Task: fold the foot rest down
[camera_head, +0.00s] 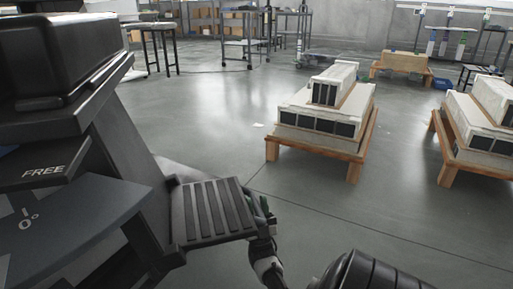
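The foot rest (212,210) is a black ribbed plate that juts out to the right from the dark machine (120,150) at the left. It looks roughly level, with its ribs facing up. My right gripper (262,208) is at the plate's right edge, close against it or touching it. Its fingers are partly hidden behind the plate, so I cannot tell whether they grip it. My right wrist comes up from below, at the bottom middle. My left gripper is not in view.
The machine has panels marked "FREE" (43,172) and "0". White units on a wooden pallet (366,140) stand at the middle right, with another loaded pallet (446,178) at the right edge. Shelves and tables line the back. The grey floor (215,115) between is clear.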

